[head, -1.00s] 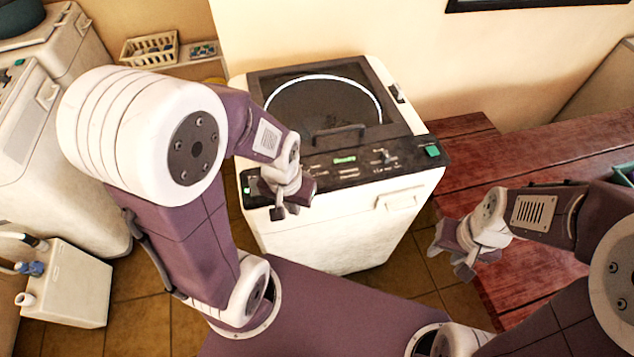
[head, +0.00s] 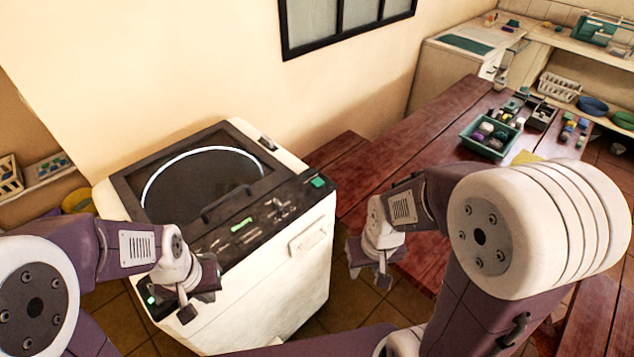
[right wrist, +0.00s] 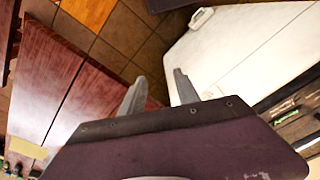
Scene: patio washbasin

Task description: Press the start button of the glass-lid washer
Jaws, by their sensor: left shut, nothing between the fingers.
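The glass-lid washer (head: 270,305) is white with a dark top and a round glass lid (head: 205,185), which is closed. Its black control panel (head: 262,218) carries a small green display (head: 242,224), a green button (head: 318,182) at the right end and a small green light (head: 151,300) at the left end. No readable label marks the start button. My left gripper (head: 186,308) is shut and empty, in front of the panel's left end, covering part of it. My right gripper (head: 368,276) is open and empty, right of the washer; its spread fingers show in the right wrist view (right wrist: 160,92).
A red wooden table (head: 425,130) stands right of the washer, bearing a green tray (head: 490,138) and small items. Another white appliance (head: 455,70) and shelves are at the back right. A window (head: 340,22) is in the wall behind. Tiled floor shows between washer and table.

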